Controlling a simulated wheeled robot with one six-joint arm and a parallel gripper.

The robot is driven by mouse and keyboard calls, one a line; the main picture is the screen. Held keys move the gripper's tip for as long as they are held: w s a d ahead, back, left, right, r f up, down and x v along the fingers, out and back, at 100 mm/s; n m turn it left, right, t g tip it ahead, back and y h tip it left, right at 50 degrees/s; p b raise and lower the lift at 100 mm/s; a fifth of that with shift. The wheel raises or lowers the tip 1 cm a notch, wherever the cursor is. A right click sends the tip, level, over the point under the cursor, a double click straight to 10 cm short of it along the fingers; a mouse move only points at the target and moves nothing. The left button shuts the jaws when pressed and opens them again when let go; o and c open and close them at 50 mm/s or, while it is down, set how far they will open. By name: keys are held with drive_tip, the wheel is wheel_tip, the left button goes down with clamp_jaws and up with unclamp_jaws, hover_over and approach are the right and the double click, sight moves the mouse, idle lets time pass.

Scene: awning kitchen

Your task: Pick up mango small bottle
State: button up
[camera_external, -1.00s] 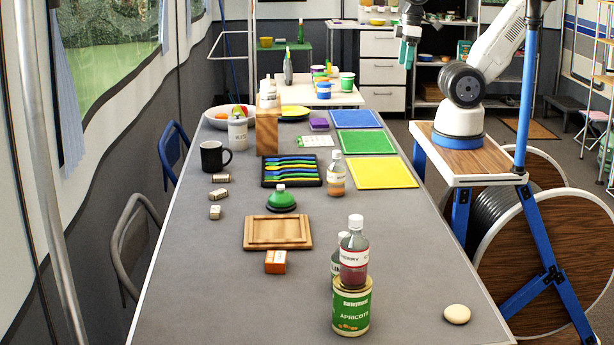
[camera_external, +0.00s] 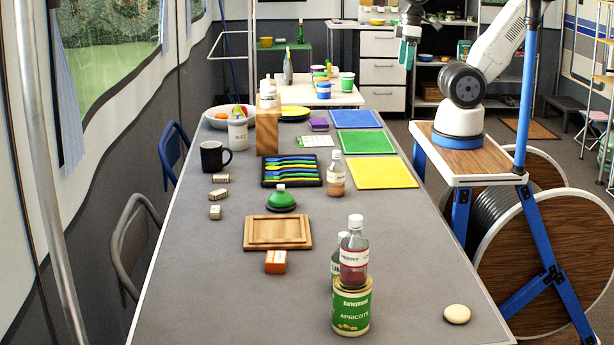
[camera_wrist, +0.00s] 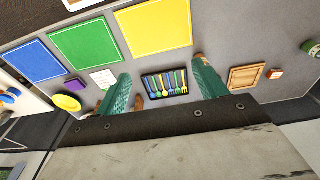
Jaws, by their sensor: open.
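A small clear bottle (camera_external: 336,176) with orange-brown contents and a white cap stands upright on the grey table, right of the cutlery tray. Its label is too small to read, so I cannot confirm that it is mango. My gripper (camera_external: 407,52) hangs high at the top right of the external view, far from this bottle. In the wrist view its two green fingers (camera_wrist: 163,68) are spread wide with nothing between them. A small brownish shape shows at the right fingertip there; I cannot tell whether it is the bottle.
A cherry-labelled bottle (camera_external: 354,258) stands on an apricots can (camera_external: 351,308), with another bottle partly hidden behind. The black cutlery tray (camera_external: 291,184) and yellow mat (camera_external: 383,174) flank the orange-brown bottle. A wooden board (camera_external: 277,245) lies nearer. The right front table is mostly clear.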

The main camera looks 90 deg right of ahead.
drive_tip(key=w+d+f+n+g+h, duration=0.1)
drive_tip(key=w+f+n+g+h, duration=0.1)
drive_tip(key=w+f+n+h, duration=0.5)
drive_tip(key=n+t, duration=1.3)
drive_tip(key=n, duration=1)
approach(330, 177)
drive_tip(key=shift+y, duration=0.3)
drive_tip(key=d, duration=0.1)
drive_tip(key=d+f, duration=0.1)
drive_tip(key=d, duration=0.1)
drive_tip(key=w+d, duration=0.1)
drive_tip(key=shift+w+d+f, duration=0.15)
drive_tip(key=shift+d+f, duration=0.05)
drive_tip(key=shift+x, duration=1.05)
drive_tip(key=x, duration=0.5)
drive_tip(key=shift+w+a+f, duration=0.2)
drive_tip(key=shift+w+f, duration=0.05)
drive_tip(key=shift+w, duration=0.1)
drive_tip(key=c, duration=1.1)
